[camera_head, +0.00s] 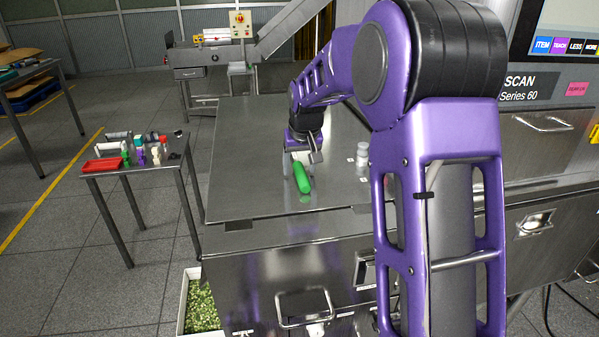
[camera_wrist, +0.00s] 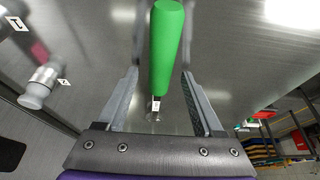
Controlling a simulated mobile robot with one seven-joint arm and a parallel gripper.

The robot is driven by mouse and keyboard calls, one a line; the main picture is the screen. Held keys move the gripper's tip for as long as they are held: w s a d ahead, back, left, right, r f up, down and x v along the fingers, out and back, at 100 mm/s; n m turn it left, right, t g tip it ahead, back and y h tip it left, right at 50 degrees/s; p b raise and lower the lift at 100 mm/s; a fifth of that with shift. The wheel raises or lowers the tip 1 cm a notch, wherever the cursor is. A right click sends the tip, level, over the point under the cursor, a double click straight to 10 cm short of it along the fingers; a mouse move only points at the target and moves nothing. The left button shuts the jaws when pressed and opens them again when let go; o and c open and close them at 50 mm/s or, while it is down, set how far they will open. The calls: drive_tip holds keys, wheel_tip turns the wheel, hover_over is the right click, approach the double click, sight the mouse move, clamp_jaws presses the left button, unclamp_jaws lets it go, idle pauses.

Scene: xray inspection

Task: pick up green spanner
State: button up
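The green spanner (camera_head: 302,178) shows as a green handle on the steel worktop (camera_head: 245,170), below my gripper in the head view. In the wrist view the green handle (camera_wrist: 166,48) runs from the top edge down between the fingers, with a small white tag at its lower end. My gripper (camera_wrist: 160,72) is open, with one finger on each side of the handle and a narrow gap to each. It also shows in the head view (camera_head: 312,155). The spanner's metal part is mostly hidden.
A small whitish bottle (camera_head: 362,157) stands right of the spanner, with small white tags nearby. A side table (camera_head: 150,170) at left holds a red tray (camera_head: 102,164) and several small items. The worktop left of the spanner is clear.

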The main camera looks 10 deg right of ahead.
clamp_jaws()
idle(1.2)
